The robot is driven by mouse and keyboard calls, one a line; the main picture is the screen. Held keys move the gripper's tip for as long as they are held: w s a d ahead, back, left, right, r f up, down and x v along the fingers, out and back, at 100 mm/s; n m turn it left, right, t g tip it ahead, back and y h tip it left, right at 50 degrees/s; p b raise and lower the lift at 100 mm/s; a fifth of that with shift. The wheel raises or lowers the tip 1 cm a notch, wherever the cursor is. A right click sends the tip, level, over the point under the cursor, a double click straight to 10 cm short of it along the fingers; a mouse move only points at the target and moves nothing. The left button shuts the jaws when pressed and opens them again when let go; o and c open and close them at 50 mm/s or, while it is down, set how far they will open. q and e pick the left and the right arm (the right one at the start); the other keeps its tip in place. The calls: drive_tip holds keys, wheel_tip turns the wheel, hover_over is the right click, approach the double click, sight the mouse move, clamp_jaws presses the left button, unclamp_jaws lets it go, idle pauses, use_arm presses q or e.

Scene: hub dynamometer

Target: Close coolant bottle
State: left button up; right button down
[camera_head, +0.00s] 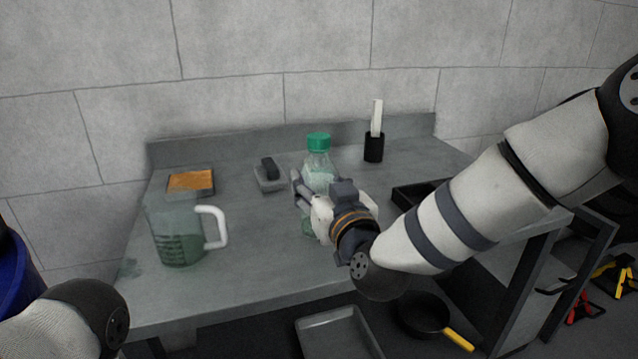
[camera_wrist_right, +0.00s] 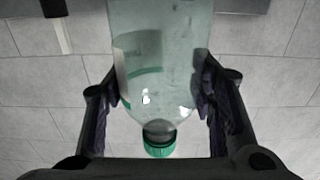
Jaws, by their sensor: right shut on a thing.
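The coolant bottle (camera_head: 318,166) is clear with a pale green tint and stands upright near the middle of the table. A green cap (camera_head: 318,141) sits at its top; I cannot tell how tight it is. My right gripper (camera_head: 306,192) is shut on the bottle's body, and the gripper and wrist hide much of its lower part. In the right wrist view the bottle (camera_wrist_right: 160,70) appears upside down between both fingers, with the cap (camera_wrist_right: 160,149) at the bottom. Only part of my left arm shows at the lower left; its gripper is out of view.
A measuring jug (camera_head: 177,235) with a white handle stands at the table's left front. Behind are an orange sponge in a tray (camera_head: 190,182), a grey dish with a dark block (camera_head: 269,174) and a black cup (camera_head: 373,148). A black tray (camera_head: 412,196) lies right of the gripper.

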drive_tip(key=shift+f, duration=0.15)
drive_tip(key=c, duration=0.7)
unclamp_jaws()
drive_tip(key=shift+s+r, duration=0.25)
drive_tip(key=shift+r, duration=0.05)
use_arm(q)
drive_tip(key=shift+w+r+t+p, duration=0.3)
drive_tip(key=shift+w+r+p, duration=0.35)
drive_tip(key=shift+r, duration=0.1)
use_arm(e)
drive_tip(key=v, duration=1.1)
drive_tip(key=shift+s+d, duration=0.2)
drive_tip(key=shift+s, duration=0.05)
